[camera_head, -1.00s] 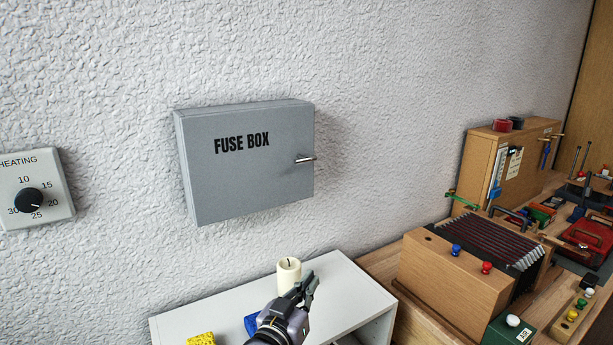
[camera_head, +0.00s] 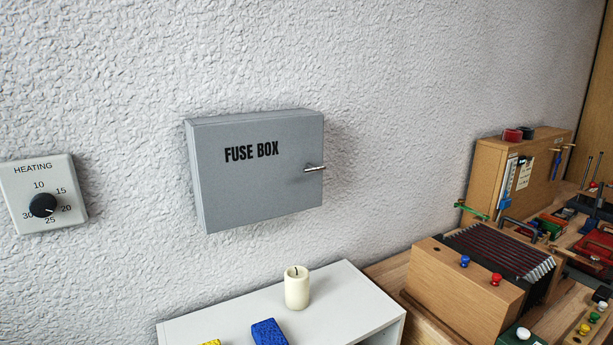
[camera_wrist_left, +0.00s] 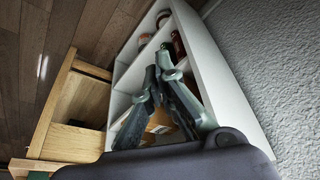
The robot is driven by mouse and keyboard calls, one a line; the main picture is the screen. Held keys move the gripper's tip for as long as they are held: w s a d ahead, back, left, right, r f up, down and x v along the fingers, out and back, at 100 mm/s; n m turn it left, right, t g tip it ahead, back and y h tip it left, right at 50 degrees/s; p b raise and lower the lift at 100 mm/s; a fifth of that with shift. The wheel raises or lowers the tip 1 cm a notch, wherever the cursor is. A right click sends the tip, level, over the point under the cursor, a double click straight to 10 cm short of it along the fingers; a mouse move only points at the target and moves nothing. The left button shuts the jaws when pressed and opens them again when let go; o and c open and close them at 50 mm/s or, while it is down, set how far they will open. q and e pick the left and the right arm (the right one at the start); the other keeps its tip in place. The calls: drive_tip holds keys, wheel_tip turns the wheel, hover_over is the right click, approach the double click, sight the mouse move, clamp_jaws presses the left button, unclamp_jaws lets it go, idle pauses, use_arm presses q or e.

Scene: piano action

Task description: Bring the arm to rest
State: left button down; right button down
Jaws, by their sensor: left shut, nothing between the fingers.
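My left gripper (camera_wrist_left: 157,82) shows in the left wrist view, its fingers together and empty, in front of the white shelf unit (camera_wrist_left: 215,75). It is out of the head view. The right gripper is in neither view. In the head view the grey fuse box (camera_head: 258,180) hangs shut on the wall, its small metal handle at the right. A cream candle (camera_head: 297,288) stands upright on the white shelf top (camera_head: 345,300), clear of any gripper.
A blue sponge-like block (camera_head: 268,332) and a yellow one (camera_head: 210,343) lie on the shelf top. A heating dial (camera_head: 43,205) is on the wall at left.

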use_arm(q)
wheel_tip(320, 180, down, 25)
drive_tip(key=s+g, duration=0.1)
drive_tip(key=s+a+f+g, duration=0.1)
drive_tip(key=s+a+f, duration=0.2)
drive_tip(key=s+f, duration=1.4)
drive_tip(key=shift+s+f+g, duration=0.2)
drive_tip(key=shift+s+g, duration=0.1)
drive_tip(key=shift+s, duration=0.1)
drive_tip(key=shift+s+a, duration=0.1)
